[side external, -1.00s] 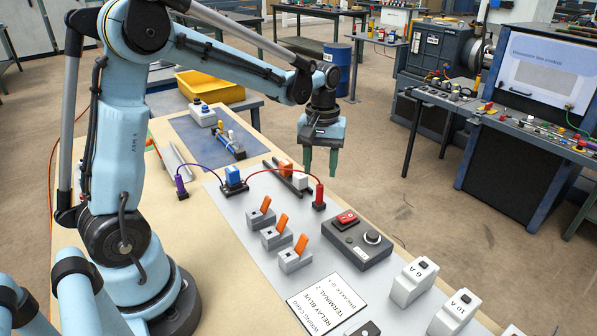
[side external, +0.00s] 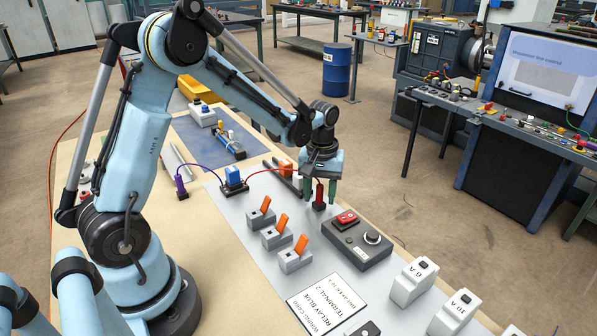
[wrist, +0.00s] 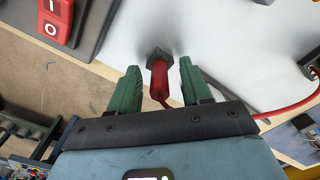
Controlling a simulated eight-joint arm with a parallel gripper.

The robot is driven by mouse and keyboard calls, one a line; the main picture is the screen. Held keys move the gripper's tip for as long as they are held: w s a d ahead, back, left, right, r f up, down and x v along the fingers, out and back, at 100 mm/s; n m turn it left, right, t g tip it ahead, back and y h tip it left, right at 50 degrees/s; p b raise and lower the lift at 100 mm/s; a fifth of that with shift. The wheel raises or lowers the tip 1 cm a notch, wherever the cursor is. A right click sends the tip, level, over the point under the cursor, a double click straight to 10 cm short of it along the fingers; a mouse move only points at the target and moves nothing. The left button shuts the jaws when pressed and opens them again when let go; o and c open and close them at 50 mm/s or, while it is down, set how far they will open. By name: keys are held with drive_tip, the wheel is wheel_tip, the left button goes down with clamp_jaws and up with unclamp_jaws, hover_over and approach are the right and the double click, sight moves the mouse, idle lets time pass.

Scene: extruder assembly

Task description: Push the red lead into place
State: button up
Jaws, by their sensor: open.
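The red lead's plug (side external: 319,194) stands upright in a dark socket (side external: 319,206) on the grey panel. Its red cable runs left to the blue relay (side external: 233,176) in the side view. My gripper (side external: 319,196) is open, with its green fingers on either side of the red plug. In the wrist view the red plug (wrist: 159,84) lies between the two open fingers (wrist: 160,90), with a gap on each side. The dark socket (wrist: 159,56) shows beyond the plug's tip. I cannot tell how deep the plug sits in it.
A dark box with a red switch (side external: 347,217) and a knob stands close in front of the plug. Orange-levered switches (side external: 280,225) stand to the left. A purple plug (side external: 180,184) is further left.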

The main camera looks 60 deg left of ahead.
sight(320, 185)
clamp_jaws()
drive_tip(key=shift+r, duration=0.15)
drive_tip(key=shift+r, duration=0.6)
wheel_tip(320, 185, up, 3)
drive_tip(key=shift+f, duration=0.2)
drive_tip(key=s+d+r, duration=0.4)
drive_tip(key=d+r, duration=0.3)
drive_tip(key=d, duration=0.4)
drive_tip(key=c, duration=0.7)
unclamp_jaws()
clamp_jaws()
